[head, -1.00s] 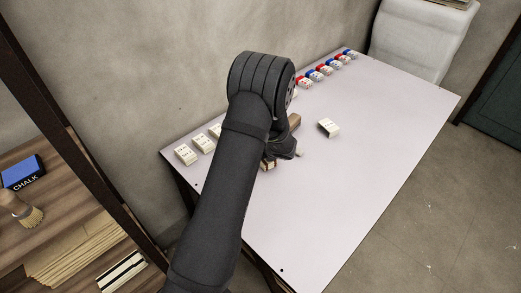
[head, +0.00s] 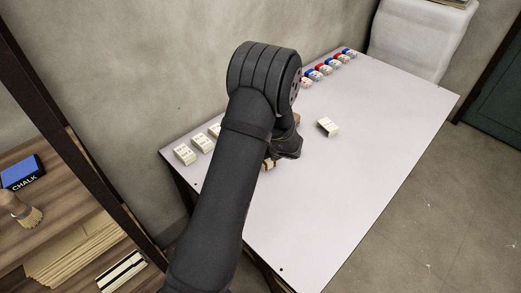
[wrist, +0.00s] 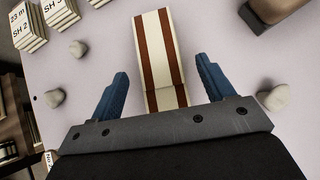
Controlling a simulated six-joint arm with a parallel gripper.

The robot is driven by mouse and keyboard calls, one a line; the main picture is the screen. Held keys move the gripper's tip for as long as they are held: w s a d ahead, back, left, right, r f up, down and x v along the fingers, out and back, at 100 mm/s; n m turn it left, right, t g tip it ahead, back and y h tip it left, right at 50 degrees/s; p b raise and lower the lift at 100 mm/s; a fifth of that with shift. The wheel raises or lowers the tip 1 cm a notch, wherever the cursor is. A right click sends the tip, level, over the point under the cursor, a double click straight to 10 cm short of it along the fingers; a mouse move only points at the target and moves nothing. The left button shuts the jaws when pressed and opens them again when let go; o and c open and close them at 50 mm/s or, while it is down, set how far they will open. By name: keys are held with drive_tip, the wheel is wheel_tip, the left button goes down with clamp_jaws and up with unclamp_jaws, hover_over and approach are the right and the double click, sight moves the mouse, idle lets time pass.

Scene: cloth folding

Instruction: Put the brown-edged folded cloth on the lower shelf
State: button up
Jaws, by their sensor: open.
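The brown-edged folded cloth (wrist: 160,55) lies on the table between the fingers in the wrist view. It is a long cream bundle with brown bands, running away from the palm. In the head view only a small end of it (head: 268,164) shows beside my wrist. My gripper (wrist: 162,72) is open, with one blue finger on each side of the cloth and a visible gap to both. In the head view my arm hides the fingers. I cannot tell which board of the shelf unit (head: 75,170) at the left is the lower shelf.
On the shelf unit are a blue chalk box (head: 22,172), a brush (head: 20,208) and a dark-edged folded bundle (head: 122,271). Pale stones (wrist: 275,98) and a brown block (wrist: 275,10) lie near my gripper. Labelled stacks (wrist: 28,25) stand along the table's left side. The table's front right is clear.

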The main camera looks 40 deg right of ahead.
drive_tip(key=shift+o, duration=0.5)
drive_tip(key=v, duration=1.3)
drive_tip(key=shift+r, duration=0.15)
drive_tip(key=x, duration=1.2)
drive_tip(key=shift+s+d+f, duration=0.3)
drive_tip(key=shift+s+f, duration=0.05)
drive_tip(key=shift+f, duration=0.05)
drive_tip(key=shift+w+a+x, duration=0.15)
drive_tip(key=shift+a+x, duration=0.05)
drive_tip(key=shift+x, duration=1.1)
drive_tip(key=shift+w+a+x, duration=0.15)
drive_tip(key=shift+a+x, duration=0.05)
drive_tip(key=shift+x, duration=1.1)
drive_tip(key=shift+r, duration=0.2)
drive_tip(key=c, duration=1.3)
